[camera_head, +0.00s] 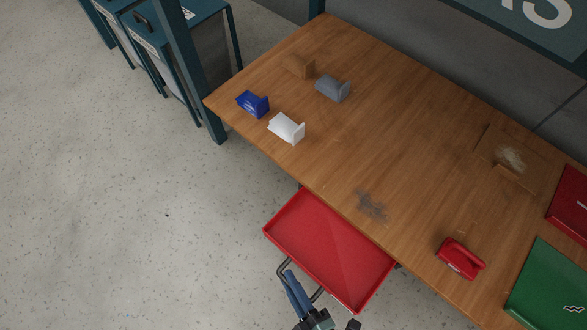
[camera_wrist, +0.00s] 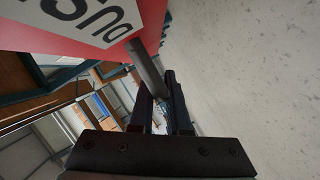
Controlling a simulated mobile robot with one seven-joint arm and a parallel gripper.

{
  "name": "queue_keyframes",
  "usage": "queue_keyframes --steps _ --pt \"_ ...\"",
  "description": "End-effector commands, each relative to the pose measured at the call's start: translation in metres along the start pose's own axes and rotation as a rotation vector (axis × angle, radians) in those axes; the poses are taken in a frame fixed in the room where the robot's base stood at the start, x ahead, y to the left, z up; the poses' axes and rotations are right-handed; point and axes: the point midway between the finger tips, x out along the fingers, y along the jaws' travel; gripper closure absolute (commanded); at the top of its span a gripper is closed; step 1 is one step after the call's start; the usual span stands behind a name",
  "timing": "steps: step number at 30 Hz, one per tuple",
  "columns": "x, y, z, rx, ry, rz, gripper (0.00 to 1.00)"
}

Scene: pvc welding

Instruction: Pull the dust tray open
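The red dust tray (camera_head: 330,245) sticks well out from under the front edge of the table and is empty, its inside fully in view. Its dark bar handle (camera_head: 317,295) is on the front side. In the wrist view, the tray's red front (camera_wrist: 122,52) carries a white label with large dark letters, and the grey handle bar (camera_wrist: 146,66) runs between my fingers. My gripper (camera_head: 289,275) is at the handle, and its fingers (camera_wrist: 160,92) look closed around the bar. The grip itself is partly hidden.
A dust patch (camera_head: 370,205) lies above the tray, and a red item (camera_head: 460,258) sits right. The floor (camera_head: 130,230) is clear at left.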

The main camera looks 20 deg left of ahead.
Motion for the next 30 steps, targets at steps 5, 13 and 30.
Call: queue_keyframes --steps 5,13,30 --pt "0.000 -0.001 0.001 0.001 -0.002 -0.001 0.55" --pt "0.000 0.000 0.001 0.000 -0.002 0.000 0.55" --pt "-0.024 0.002 -0.001 0.002 -0.002 -0.002 0.55"
